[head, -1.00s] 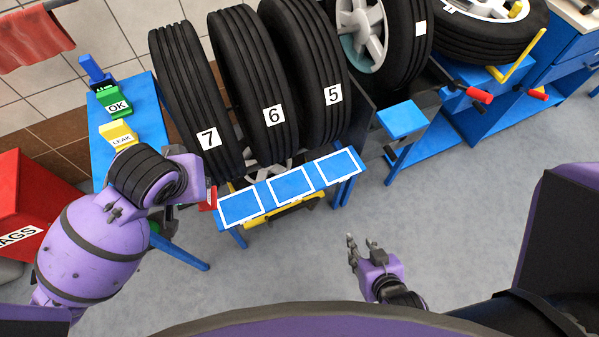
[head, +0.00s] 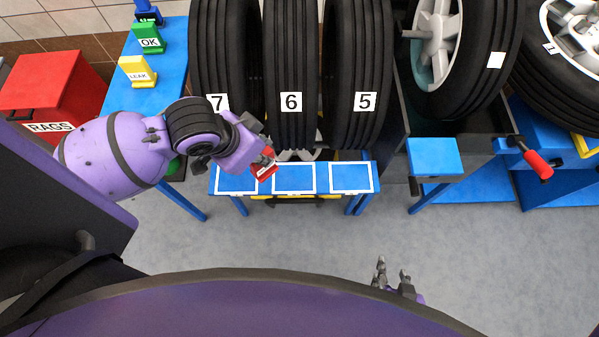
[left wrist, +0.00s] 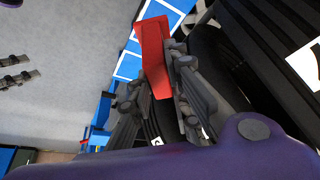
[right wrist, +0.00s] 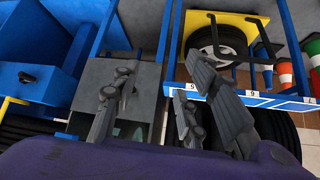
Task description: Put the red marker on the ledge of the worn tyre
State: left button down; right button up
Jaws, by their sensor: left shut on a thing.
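The red marker (head: 264,168) is a small red block held in my left gripper (head: 262,152). In the left wrist view the marker (left wrist: 153,50) sticks out between the two fingers (left wrist: 162,85). It appears above the blue ledge, around the edge between the left square (head: 232,184) and the middle square (head: 294,179); its exact height is unclear. Tyres 7 (head: 225,60), 6 (head: 290,60) and 5 (head: 358,60) stand behind the ledge, and I cannot tell which is worn. My right gripper (head: 393,274) is open and empty, low at the front right.
The right square (head: 351,178) is bare. A green OK block (head: 150,38) and a yellow LEAK block (head: 137,72) stand on the left blue table (head: 165,85). A red RAGS bin (head: 50,85) is further left. A red-handled lever (head: 536,162) juts out at right.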

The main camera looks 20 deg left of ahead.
pick_arm(q)
jog(key=s+a+f+m+g+h+b, duration=0.2)
jog(key=s+a+f+m+g+b, duration=0.15)
jog(key=f+m+b, duration=0.35)
jog(key=shift+m+t, duration=0.45)
jog(key=shift+m, duration=0.25)
jog(key=w+d+f, duration=0.5)
jog(key=w+f, duration=0.2)
jog(key=w+d+f+p, duration=0.1)
jog(key=w+d+f, duration=0.2)
jog(key=f, duration=0.1)
jog(key=shift+w+d+f, duration=0.25)
jog(key=shift+w+d, duration=0.05)
jog(key=shift+d, duration=0.05)
pick_arm(e)
notch_tip(320, 180, down, 6)
jog(key=s+d, duration=0.1)
jog(key=shift+s+f, duration=0.2)
jog(key=shift+s, duration=0.05)
